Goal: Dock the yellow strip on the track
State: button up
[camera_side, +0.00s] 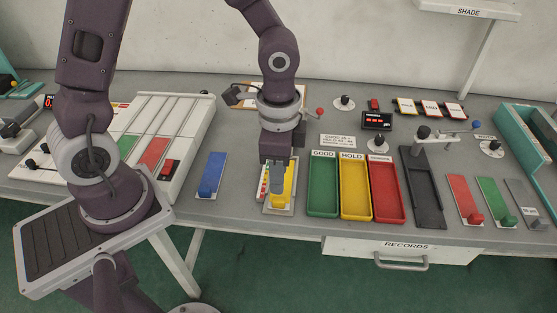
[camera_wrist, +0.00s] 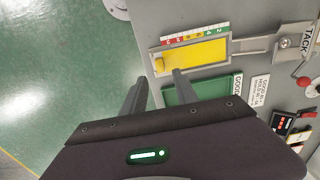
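The yellow strip (camera_side: 288,178) lies in a pale holder with a coloured scale along one side, below my gripper in the side view. In the wrist view the yellow strip (camera_wrist: 200,53) shows its round yellow knob at the left end. My gripper (camera_side: 276,187) points down over the strip's near end. In the wrist view its fingers (camera_wrist: 160,84) are apart with nothing seen between them, and the knob is just beyond the tips. The track (camera_side: 180,125) is a white panel of long lanes at the left. A green strip (camera_side: 126,146) and a red strip (camera_side: 154,152) lie in it.
A blue strip (camera_side: 211,175) lies between track and holder. Green (camera_side: 323,208), yellow (camera_side: 355,209) and red trays stand right of the holder. A dark tray (camera_side: 421,190) with a post follows. More strips lie at the right. The bench's front edge is close to the holder.

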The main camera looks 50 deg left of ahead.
jog(key=s+a+r+n+t, duration=0.2)
jog(key=s+r, duration=0.4)
jog(key=r, duration=0.3)
jog(key=s+a+r+n+t, duration=0.3)
jog(key=s+a+r+n, duration=0.1)
jog(key=s+r+n, duration=0.2)
notch_tip(320, 180, up, 3)
jog(key=shift+s+a+f+n+t, duration=0.15)
jog(key=shift+s+a+n+t, duration=0.15)
jog(key=shift+a+n, duration=0.15)
